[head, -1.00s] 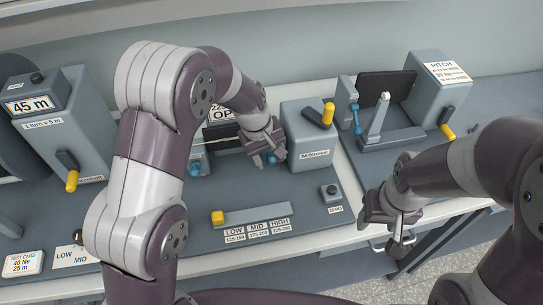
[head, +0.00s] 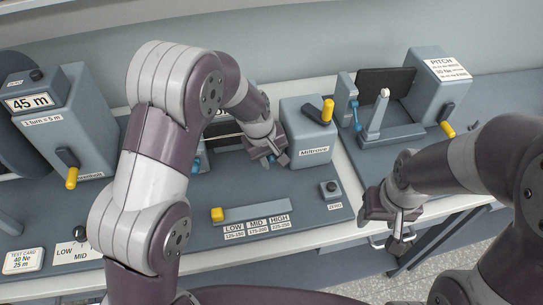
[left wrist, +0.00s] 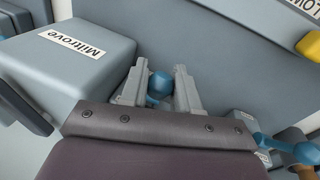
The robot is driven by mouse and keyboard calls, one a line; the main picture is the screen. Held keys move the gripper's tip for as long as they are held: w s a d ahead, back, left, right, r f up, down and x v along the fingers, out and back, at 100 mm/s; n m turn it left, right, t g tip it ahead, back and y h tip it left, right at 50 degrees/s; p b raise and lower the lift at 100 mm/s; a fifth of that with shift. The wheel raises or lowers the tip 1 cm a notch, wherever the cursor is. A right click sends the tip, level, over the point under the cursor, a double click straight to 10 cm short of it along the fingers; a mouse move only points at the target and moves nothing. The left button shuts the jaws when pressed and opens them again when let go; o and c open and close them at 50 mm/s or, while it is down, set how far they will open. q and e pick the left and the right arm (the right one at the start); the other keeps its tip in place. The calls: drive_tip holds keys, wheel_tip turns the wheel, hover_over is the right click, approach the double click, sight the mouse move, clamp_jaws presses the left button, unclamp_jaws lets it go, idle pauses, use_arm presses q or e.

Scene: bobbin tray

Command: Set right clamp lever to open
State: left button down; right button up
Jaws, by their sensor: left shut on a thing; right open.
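My left gripper (head: 270,160) reaches down beside the grey Miltrove box (head: 306,130). In the left wrist view its two fingers (left wrist: 161,88) are shut on the blue knob of the right clamp lever (left wrist: 160,82), which is mostly hidden between them. The lever's arm and its exact angle are hidden. The left clamp lever, also blue, shows past my left arm (head: 196,166) and at the right edge of the left wrist view (left wrist: 306,153). My right gripper (head: 392,222) is open and empty, off the front edge of the bench.
A slider with a yellow knob (head: 217,214) and LOW, MID, HIGH labels lies in front. A yellow-handled lever (head: 327,111) sits on the Miltrove box. The pitch unit (head: 436,82) stands to the right, the 45 m counter (head: 40,103) to the left.

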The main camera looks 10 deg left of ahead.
use_arm(q)
drive_tip(key=shift+s+f, duration=0.15)
drive_tip(key=shift+f, duration=0.1)
drive_tip(key=shift+s+t+y, duration=0.15)
drive_tip(key=shift+t+y, duration=0.15)
drive_tip(key=shift+t, duration=0.2)
drive_tip(key=t+p, duration=0.1)
drive_tip(key=p, duration=0.6)
drive_tip(key=shift+s+d+t, duration=0.1)
drive_tip(key=shift+s+t, duration=0.25)
drive_tip(key=shift+t, duration=0.05)
wheel_tip(320, 180, down, 2)
drive_tip(key=shift+w+d+f+m+t+y+b, duration=0.1)
drive_tip(key=shift+m+t+y+b, duration=0.1)
drive_tip(key=shift+t, duration=0.15)
drive_tip(key=shift+w+f+m+t+y+b, duration=0.1)
drive_tip(key=shift+t+y+b, duration=0.1)
drive_tip(key=shift+t, duration=0.15)
drive_tip(key=shift+s+f+t+b, duration=0.15)
drive_tip(key=shift+f+t+b, duration=0.2)
drive_tip(key=shift+t+b, duration=0.2)
drive_tip(key=shift+f+t+b, duration=0.1)
drive_tip(key=shift+t+b, duration=0.25)
drive_tip(key=shift+b, duration=0.05)
